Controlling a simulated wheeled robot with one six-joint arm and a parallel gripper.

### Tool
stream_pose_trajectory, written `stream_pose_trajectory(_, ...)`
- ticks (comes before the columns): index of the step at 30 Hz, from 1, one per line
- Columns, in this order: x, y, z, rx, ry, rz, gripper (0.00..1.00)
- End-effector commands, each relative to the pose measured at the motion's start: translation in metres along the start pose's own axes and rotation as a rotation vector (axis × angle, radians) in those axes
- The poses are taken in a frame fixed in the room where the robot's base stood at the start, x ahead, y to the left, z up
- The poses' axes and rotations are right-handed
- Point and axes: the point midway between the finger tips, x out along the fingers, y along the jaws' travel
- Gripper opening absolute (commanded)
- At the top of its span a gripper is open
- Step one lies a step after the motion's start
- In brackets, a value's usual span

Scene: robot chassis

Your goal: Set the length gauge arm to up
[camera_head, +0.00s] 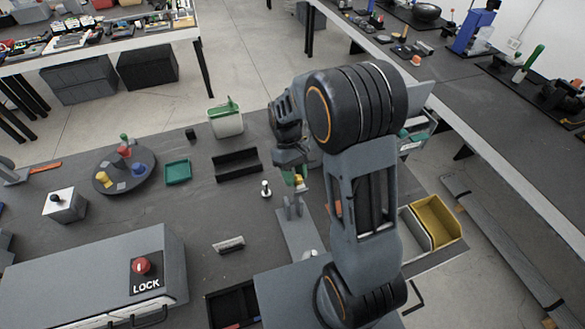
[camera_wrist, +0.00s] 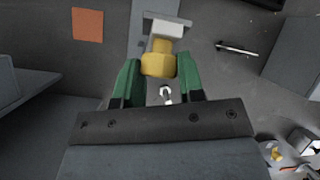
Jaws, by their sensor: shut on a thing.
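My gripper (camera_wrist: 158,68) has its green fingers on either side of a yellow knob (camera_wrist: 160,64) in the wrist view, and it is shut on it. The knob appears to belong to the length gauge arm, though most of the arm is hidden. A pale block (camera_wrist: 166,27) shows just beyond the knob, over a grey strip. In the head view the gauge's grey base plate (camera_head: 296,232) lies on the bench with a small grey bracket (camera_head: 292,207) on it. My gripper (camera_head: 300,178) is above its far end, partly hidden by my arm.
A small white-topped peg (camera_head: 266,188) and a black tray (camera_head: 238,165) stand left of the gauge. A turntable with coloured knobs (camera_head: 124,171) and a box with a red LOCK button (camera_head: 143,267) are farther left. Yellow bin (camera_head: 436,220) sits to the right.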

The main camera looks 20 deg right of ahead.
Motion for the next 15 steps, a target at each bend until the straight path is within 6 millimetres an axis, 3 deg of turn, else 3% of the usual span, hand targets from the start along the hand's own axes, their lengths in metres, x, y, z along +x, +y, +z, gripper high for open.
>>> stream_pose_trajectory(15,0.008,-0.0002,0.0011,-0.008,-0.023,0.001,0.0)
